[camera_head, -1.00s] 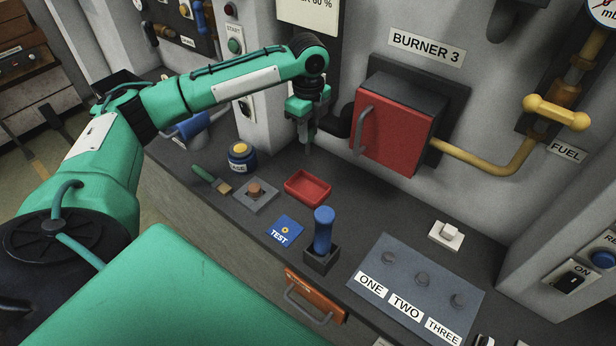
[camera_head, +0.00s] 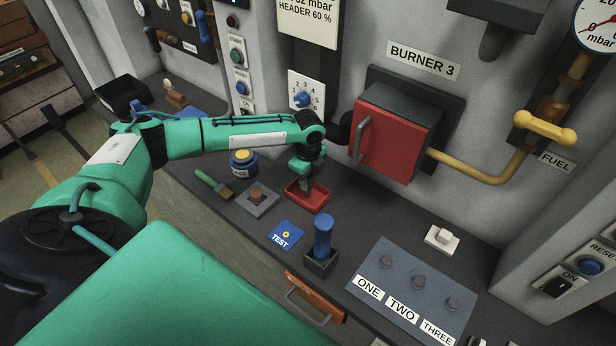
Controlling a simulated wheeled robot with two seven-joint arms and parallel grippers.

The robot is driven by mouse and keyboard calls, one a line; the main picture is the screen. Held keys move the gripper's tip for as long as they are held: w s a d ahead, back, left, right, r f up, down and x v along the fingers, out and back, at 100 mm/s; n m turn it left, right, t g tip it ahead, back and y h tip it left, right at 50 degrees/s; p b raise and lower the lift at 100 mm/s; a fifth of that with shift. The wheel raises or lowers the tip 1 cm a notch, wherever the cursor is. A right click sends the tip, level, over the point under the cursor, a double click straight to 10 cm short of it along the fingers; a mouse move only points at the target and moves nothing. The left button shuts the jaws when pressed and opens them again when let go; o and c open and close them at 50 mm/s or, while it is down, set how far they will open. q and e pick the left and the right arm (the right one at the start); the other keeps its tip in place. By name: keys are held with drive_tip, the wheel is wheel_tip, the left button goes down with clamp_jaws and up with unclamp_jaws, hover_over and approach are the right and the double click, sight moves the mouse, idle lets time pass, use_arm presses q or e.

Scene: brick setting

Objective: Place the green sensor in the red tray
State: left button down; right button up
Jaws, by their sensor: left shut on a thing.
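The red tray (camera_head: 318,206) sits on the dark counter below the burner's red door. My left gripper (camera_head: 307,188) points down and is low over the tray, its fingertips at or just above the tray's inside. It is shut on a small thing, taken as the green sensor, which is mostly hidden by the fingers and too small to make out. I cannot tell whether it touches the tray floor. My right gripper is not in view.
The red burner door (camera_head: 392,140) is close to the right of the wrist. Left of the tray are a button block (camera_head: 257,198), a brush (camera_head: 215,187) and a blue-and-yellow jar (camera_head: 241,163). In front are a TEST card (camera_head: 285,236) and blue joystick (camera_head: 323,238).

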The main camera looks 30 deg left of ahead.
use_arm(q)
drive_tip(key=c, duration=1.2)
unclamp_jaws()
drive_tip(key=shift+o, duration=0.2)
wheel_tip(320, 180, up, 11)
drive_tip(key=b, duration=0.3)
drive_tip(key=shift+r+b, duration=0.3)
drive_tip(key=shift+r, duration=0.3)
